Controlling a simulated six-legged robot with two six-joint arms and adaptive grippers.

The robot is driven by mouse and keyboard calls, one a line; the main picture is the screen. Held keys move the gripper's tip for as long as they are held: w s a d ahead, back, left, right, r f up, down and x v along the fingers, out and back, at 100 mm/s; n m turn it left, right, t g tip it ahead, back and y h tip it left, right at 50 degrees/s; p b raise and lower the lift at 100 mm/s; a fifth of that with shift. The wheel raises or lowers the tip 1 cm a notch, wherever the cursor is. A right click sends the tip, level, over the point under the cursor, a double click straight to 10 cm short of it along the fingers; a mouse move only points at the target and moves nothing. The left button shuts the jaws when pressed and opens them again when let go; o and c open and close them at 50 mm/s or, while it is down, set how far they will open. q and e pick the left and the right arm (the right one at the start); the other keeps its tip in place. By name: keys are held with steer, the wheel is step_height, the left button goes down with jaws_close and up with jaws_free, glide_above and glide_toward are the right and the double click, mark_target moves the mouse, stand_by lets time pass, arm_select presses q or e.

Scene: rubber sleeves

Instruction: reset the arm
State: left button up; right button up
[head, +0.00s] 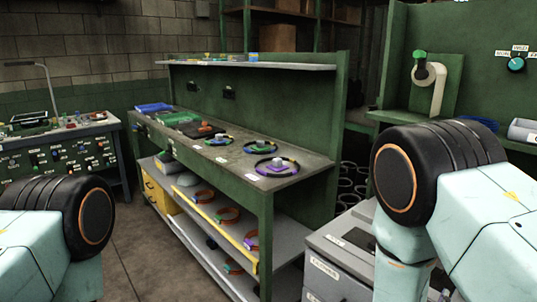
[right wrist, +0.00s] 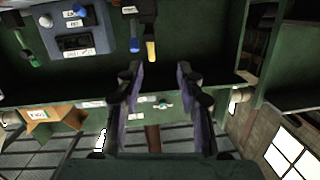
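My right gripper (right wrist: 158,76) shows in the right wrist view. Its two dark, purple-sided fingers are spread apart with nothing held between them. In the head view the right arm shows at the right as a pale blue link with a black, orange-ringed joint; its fingers cannot be made out there. My left arm shows at the lower left of the head view with a similar joint. Its gripper is outside the frame.
A green workbench (head: 237,160) carries several ringed parts, a blue tray (head: 153,108) and a green tray (head: 183,117). A lower shelf holds orange rings (head: 228,214). A grey drawer cabinet (head: 340,262) stands beside my right arm. Floor (head: 140,240) is clear between left arm and bench.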

steer(key=s+a+f+n+g+y+b, duration=0.1)
steer(key=s+a+f+n+g+y, duration=0.2)
steer(key=f, duration=0.5)
steer(key=s+a+f+n+g+y+b, duration=0.1)
steer(key=s+a+f+n+y, duration=0.15)
steer(key=s+f+y, duration=0.35)
steer(key=s+a+f+n+g+y+b, duration=0.1)
steer(key=s+f+g+b, duration=0.1)
steer(key=s+f, duration=0.2)
steer(key=s+a+f+n+g+b, duration=0.2)
steer(key=s+f, duration=0.3)
steer(key=s, duration=0.5)
steer(key=s+a+f+n+g+y+b, duration=0.1)
steer(key=s+a+f+g+b, duration=0.1)
steer(key=s, duration=0.6)
step_height(320, 180, down, 2)
steer(key=shift+f+g+y, duration=0.15)
steer(key=shift+g+y, duration=0.15)
steer(key=shift+g, duration=0.5)
